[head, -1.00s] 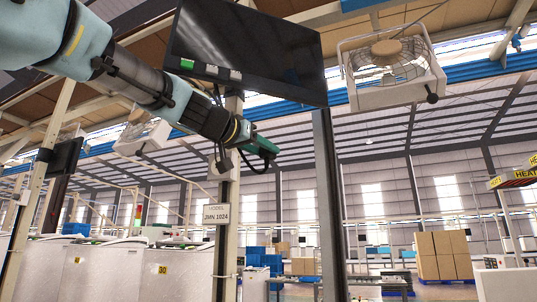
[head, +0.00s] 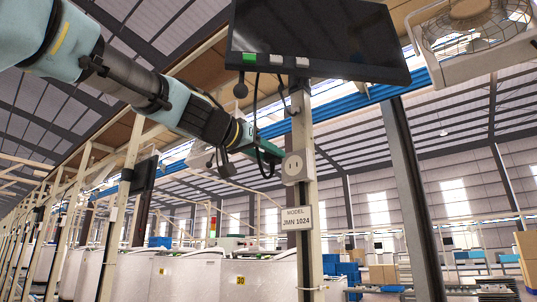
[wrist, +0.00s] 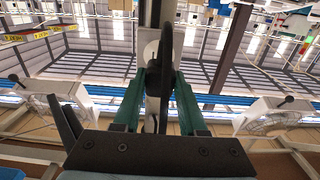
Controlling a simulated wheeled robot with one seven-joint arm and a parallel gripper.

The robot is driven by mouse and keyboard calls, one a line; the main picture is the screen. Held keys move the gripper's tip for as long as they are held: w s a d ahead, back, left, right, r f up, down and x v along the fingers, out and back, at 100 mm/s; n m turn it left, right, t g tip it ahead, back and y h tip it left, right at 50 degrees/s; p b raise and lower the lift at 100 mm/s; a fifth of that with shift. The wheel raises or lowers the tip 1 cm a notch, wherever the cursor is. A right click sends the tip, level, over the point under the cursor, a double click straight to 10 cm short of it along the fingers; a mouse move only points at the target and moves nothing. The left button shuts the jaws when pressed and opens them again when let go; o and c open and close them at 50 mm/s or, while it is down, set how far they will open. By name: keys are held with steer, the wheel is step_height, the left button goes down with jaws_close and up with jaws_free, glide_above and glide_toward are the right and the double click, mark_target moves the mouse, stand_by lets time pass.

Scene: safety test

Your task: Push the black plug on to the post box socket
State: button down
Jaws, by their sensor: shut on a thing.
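A pale box-shaped socket (head: 294,168) with dark slots is on the upright metal post (head: 305,250), above the model sign. My gripper (head: 282,132) has green fingers and is beside the post, just above and left of the socket in the head view. In the wrist view my gripper (wrist: 158,84) is shut on the black plug (wrist: 154,78), whose dark cable loops up in front of the post. In the head view the plug is mostly hidden by the fingers. I cannot tell how far it is from the socket, but it does not cover the socket's face.
A dark screen (head: 318,38) with green and white buttons hangs just above my gripper, with loose black cables below it. A white sign (head: 297,218) is on the post below the socket. A fan (head: 478,40) is at upper right. White cabinets (head: 190,275) stand low behind.

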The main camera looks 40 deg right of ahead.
mark_target(269, 154)
steer(key=shift+p+x, duration=1)
steer(key=shift+x, duration=1.85)
steer(key=shift+s+b, duration=0.1)
steer(key=shift+b, duration=0.8)
steer(key=shift+d, duration=0.6)
stand_by(0.4)
steer(key=shift+c, duration=1.9)
jaws_free()
steer(key=b+v, duration=0.4)
steer(key=v, duration=0.6)
steer(key=shift+a, duration=0.4)
steer(key=shift+f, duration=0.1)
